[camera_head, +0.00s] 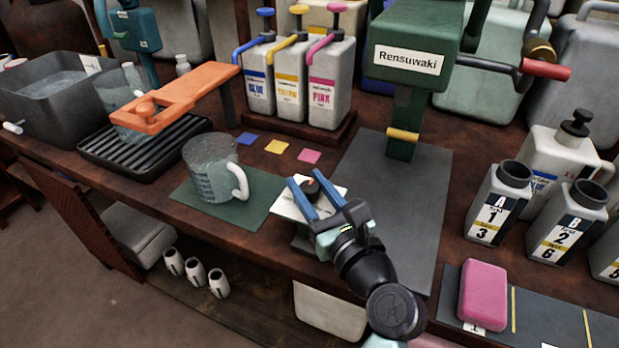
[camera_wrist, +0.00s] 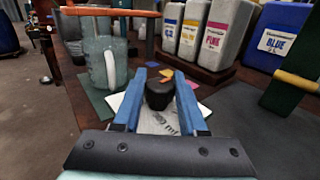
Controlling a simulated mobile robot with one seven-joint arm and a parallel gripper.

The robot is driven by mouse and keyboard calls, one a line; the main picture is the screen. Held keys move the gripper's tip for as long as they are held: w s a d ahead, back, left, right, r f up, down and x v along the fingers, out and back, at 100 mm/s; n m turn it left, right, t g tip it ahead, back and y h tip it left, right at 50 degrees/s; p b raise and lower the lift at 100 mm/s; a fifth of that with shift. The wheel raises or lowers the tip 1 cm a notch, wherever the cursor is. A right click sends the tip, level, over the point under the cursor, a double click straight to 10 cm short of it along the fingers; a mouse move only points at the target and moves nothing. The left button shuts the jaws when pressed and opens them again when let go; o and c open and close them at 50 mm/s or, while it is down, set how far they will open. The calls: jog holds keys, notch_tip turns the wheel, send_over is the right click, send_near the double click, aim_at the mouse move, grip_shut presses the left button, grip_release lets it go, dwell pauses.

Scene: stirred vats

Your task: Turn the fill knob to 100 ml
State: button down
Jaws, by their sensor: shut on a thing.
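The fill knob (camera_head: 311,188) is a small dark round knob with an orange mark on a white dial plate (camera_head: 290,209) near the bench's front edge. My gripper (camera_head: 306,182) has its two blue fingers on either side of the knob and is shut on it. In the wrist view the knob (camera_wrist: 160,94) sits between the fingertips, with an orange pointer behind it. Part of the dial's print shows between the fingers (camera_wrist: 158,90), but the number at the pointer is not readable.
A clear measuring jug (camera_head: 208,172) with a white handle stands on a green mat, left of the dial. Blue, yellow and pink pump bottles (camera_head: 330,85) stand behind. A green Rensuwaki machine (camera_head: 415,50) rises at the back right. A pink sponge-like block (camera_head: 483,292) lies at right.

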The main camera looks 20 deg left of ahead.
jog(key=n+g+y+p, duration=0.1)
jog(key=g, duration=0.1)
jog(key=n+g+y+p, duration=0.1)
jog(key=n+g+y, duration=0.1)
jog(key=shift+w+d+r+n+g+p, duration=0.1)
jog(key=shift+r+n+g+p, duration=0.1)
jog(key=shift+n+g+p, duration=0.15)
jog(key=n+g, duration=0.1)
jog(key=n+g+y, duration=0.1)
jog(key=g, duration=0.1)
jog(key=n+g, duration=0.1)
jog(key=g, duration=0.1)
jog(key=shift+f+n+g+y+b, duration=0.25)
jog(key=shift+y+b, duration=0.05)
jog(key=n+g+b, duration=0.1)
jog(key=g+b, duration=0.1)
jog(key=n+g+b, duration=0.1)
jog(key=g+b, duration=0.1)
jog(key=shift+f+n, duration=0.2)
jog(key=shift+n, duration=0.2)
jog(key=n+g+b, duration=0.1)
jog(key=g+b, duration=0.1)
jog(key=shift+b, duration=0.35)
jog(key=shift+s+r+n+g+h+b, duration=0.15)
jog(key=shift+n+g+h+b, duration=0.6)
jog(key=shift+g+b, duration=0.9)
jog(key=shift+c, duration=2.3)
grip_release()
jog(key=shift+t+b, duration=0.3)
jog(key=shift+t, duration=0.25)
